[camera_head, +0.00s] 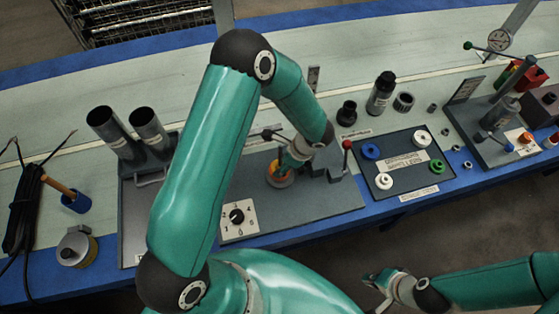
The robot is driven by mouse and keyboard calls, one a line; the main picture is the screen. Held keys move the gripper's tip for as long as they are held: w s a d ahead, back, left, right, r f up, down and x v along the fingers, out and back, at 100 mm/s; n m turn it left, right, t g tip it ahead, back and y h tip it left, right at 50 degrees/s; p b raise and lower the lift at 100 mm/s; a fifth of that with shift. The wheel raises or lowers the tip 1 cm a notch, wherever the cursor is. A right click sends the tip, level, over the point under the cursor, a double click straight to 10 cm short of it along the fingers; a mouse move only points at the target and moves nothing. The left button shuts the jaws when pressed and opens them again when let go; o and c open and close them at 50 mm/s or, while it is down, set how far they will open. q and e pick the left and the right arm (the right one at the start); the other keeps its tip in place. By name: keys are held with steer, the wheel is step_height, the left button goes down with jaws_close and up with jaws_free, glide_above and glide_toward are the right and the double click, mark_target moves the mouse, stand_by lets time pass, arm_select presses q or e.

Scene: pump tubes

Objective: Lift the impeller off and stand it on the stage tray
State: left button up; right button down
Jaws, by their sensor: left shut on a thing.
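My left gripper (284,168) reaches down over the grey pump plate in the middle of the bench. It is shut on a small orange-brown round part, which I take for the impeller (280,180). The fingers hide much of this part, and I cannot tell whether it is clear of its seat. The dark stage tray (385,145) lies to the right, with blue, white and green rings on it. My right gripper (372,290) is in front of the bench, away from the parts. Its fingers look apart and empty.
A red-knobbed lever (347,146) and a grey block stand just right of my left gripper. A white dial plate (238,219) lies in front. Two dark tubes (146,124) stand at left. The tray's middle holds a label.

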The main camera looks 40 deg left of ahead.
arm_select(q)
steer(key=c, duration=0.6)
steer(key=shift+o, duration=0.2)
steer(key=shift+r, duration=0.65)
step_height(320, 180, up, 15)
steer(key=p, duration=1)
steer(key=shift+f, duration=0.2)
stand_by(1.4)
